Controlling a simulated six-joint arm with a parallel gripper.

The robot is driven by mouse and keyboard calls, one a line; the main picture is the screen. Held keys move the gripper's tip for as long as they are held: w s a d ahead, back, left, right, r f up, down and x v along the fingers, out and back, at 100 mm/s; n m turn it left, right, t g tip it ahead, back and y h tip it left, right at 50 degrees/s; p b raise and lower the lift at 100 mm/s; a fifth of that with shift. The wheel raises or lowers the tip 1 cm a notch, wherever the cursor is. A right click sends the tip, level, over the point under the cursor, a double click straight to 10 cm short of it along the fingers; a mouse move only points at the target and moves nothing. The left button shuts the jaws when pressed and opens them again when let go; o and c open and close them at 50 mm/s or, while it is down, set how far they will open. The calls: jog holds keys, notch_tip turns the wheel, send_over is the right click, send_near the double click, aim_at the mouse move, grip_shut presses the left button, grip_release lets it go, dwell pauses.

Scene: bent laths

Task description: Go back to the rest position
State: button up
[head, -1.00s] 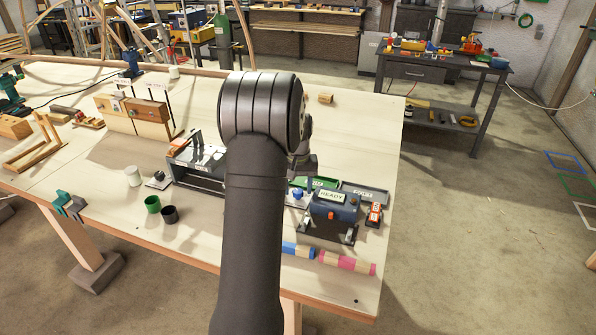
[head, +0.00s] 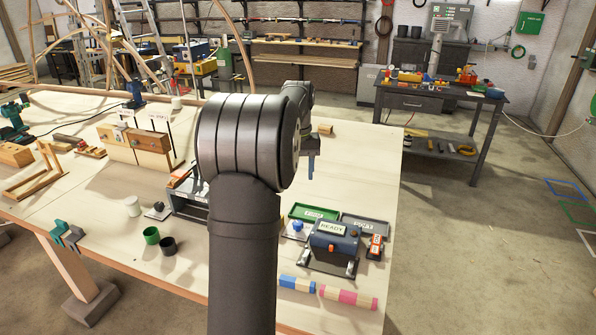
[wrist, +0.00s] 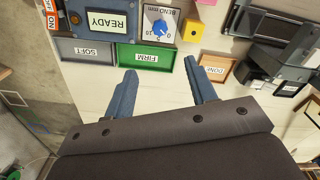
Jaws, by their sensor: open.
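My gripper shows in the wrist view (wrist: 163,92) with its two blue fingers apart and nothing between them. In the head view part of it (head: 312,162) shows beyond my arm, above the right part of the workbench (head: 372,185). Below it in the wrist view are a box marked READY (wrist: 108,20), a green tray marked FIRM (wrist: 145,57), a grey tray marked SOFT (wrist: 85,52) and a wooden tray marked DONE (wrist: 214,69). The READY box also shows in the head view (head: 334,241).
A blue-banded rod (head: 297,284) and a pink-banded rod (head: 347,297) lie near the bench's front edge. Green (head: 151,235) and black (head: 168,246) cups stand at the left front. A dark side table (head: 437,100) stands behind. My arm hides the bench's middle.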

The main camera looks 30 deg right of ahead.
aim_at(298, 223)
jog(key=shift+f, duration=0.1)
dwell(0.4)
notch_tip(298, 223, down, 17)
jog(key=shift+f, duration=0.15)
dwell(0.5)
jog(key=m, duration=0.4)
jog(key=shift+m, duration=0.3)
jog(key=m, duration=0.4)
jog(key=shift+m, duration=0.4)
jog(key=shift+r+m, duration=0.3)
notch_tip(298, 223, up, 6)
jog(key=shift+r, duration=0.25)
dwell(1.4)
